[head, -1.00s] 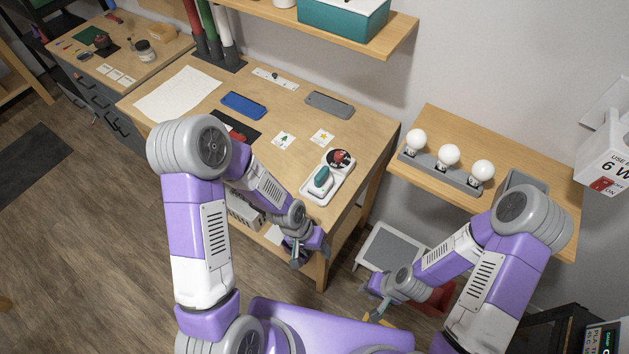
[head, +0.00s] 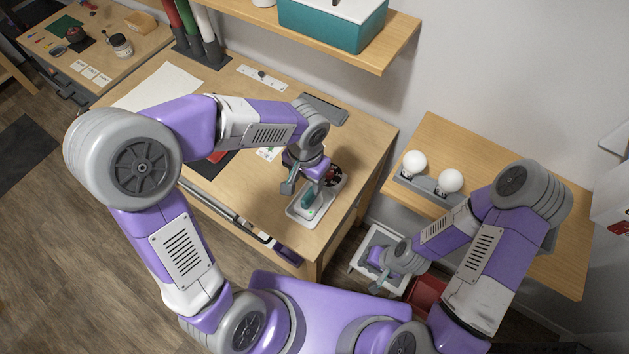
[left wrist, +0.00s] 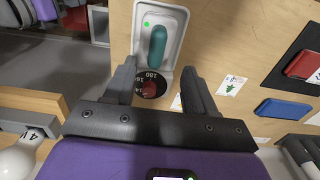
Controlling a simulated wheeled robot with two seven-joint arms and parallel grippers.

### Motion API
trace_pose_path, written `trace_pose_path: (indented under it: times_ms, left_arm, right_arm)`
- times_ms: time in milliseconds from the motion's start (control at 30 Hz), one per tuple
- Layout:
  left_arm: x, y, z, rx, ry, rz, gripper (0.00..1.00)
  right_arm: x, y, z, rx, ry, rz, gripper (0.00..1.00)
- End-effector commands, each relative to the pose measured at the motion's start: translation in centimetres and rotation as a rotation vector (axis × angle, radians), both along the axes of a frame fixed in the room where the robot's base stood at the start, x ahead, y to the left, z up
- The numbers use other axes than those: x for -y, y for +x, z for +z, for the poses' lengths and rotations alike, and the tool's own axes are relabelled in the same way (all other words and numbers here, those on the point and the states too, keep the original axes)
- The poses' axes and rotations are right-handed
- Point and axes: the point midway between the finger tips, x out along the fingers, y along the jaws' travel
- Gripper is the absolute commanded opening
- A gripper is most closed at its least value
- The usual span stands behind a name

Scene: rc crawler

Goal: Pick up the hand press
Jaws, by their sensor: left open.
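The hand press, a small teal-handled tool (head: 308,200), sits in a white stand at the right front of the wooden workbench. It also shows in the left wrist view (left wrist: 157,45), lying lengthwise in its white stand (left wrist: 174,22). My left gripper (head: 304,191) is open and empty. It hangs over the stand, with its fingers close to the press and partly covering it. In the left wrist view the press appears between and beyond the two fingertips (left wrist: 158,68). Whether a finger touches it cannot be told. My right gripper (head: 377,284) is low, away from the bench; its jaws are too small to judge.
A black numbered dial (left wrist: 152,84) with a red knob adjoins the press. Picture cards (left wrist: 230,86), a blue case (left wrist: 290,108) and a red case (left wrist: 303,65) lie nearby. A shelf (head: 365,58) with a teal bin overhangs the back. White bulbs (head: 450,180) stand at the right.

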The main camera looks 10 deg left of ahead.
Motion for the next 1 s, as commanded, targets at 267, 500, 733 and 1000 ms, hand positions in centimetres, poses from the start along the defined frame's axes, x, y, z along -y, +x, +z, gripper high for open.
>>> trace_pose_path:
  times_ms: [267, 500, 733, 1000]
  left_arm:
    - [0.1, -0.1, -3.1, -0.005, 0.001, 0.001, 0.55]
    - [0.5, 0.0, -6.6, -0.006, 0.001, 0.001, 0.55]
    - [0.5, 0.1, -7.6, -0.003, -0.001, 0.001, 0.55]
    - [0.5, 0.1, -7.6, -0.003, -0.001, 0.001, 0.35]
  right_arm:
    - [0.0, -0.1, -0.7, -0.002, 0.0, 0.0, 0.27]
    - [0.0, -0.1, -1.5, -0.001, 0.0, -0.001, 0.27]
    - [0.0, 0.0, -1.7, -0.001, 0.0, 0.0, 0.27]
    - [0.0, 0.0, -1.7, -0.001, 0.0, 0.0, 0.27]
